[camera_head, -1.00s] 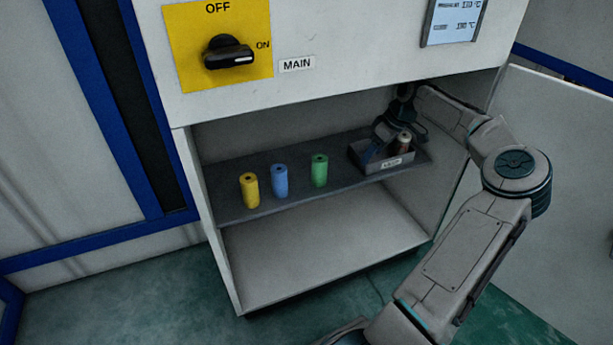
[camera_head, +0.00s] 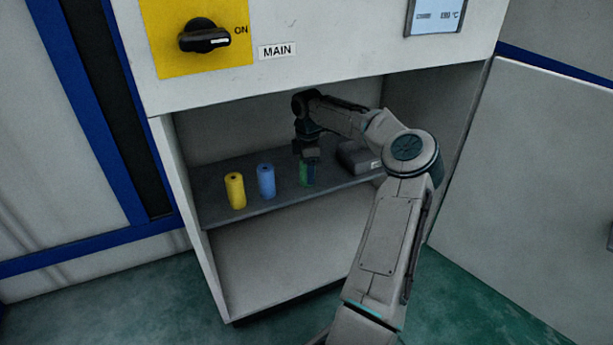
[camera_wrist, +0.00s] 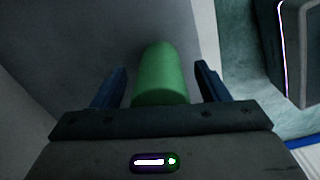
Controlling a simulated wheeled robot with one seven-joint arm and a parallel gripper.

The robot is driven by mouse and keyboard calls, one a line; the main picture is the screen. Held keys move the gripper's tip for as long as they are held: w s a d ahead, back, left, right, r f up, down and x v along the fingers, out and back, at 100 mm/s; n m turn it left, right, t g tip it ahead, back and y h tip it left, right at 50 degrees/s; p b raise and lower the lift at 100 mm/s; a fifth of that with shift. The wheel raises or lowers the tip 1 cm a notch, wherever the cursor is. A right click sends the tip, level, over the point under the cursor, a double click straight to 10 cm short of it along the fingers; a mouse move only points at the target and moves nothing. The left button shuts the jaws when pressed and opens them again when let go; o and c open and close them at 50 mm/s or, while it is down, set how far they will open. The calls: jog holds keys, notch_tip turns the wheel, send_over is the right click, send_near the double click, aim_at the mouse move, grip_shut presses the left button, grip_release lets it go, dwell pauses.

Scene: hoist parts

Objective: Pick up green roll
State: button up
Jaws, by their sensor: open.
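The green roll (camera_head: 304,173) stands upright on the cabinet shelf, mostly hidden behind my gripper (camera_head: 308,168) in the head view. In the wrist view the green roll (camera_wrist: 160,76) lies between the two blue fingers of my gripper (camera_wrist: 160,88), with a gap on each side. The gripper is open and points down at the roll from above. The fingers do not appear to touch it.
A blue roll (camera_head: 266,181) and a yellow roll (camera_head: 235,191) stand on the shelf (camera_head: 285,193) to the left. The cabinet's upper panel overhangs the shelf.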

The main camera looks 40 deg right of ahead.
jog(key=shift+f, duration=0.7)
jog(key=c, duration=1.1)
jog(key=shift+r, duration=0.2)
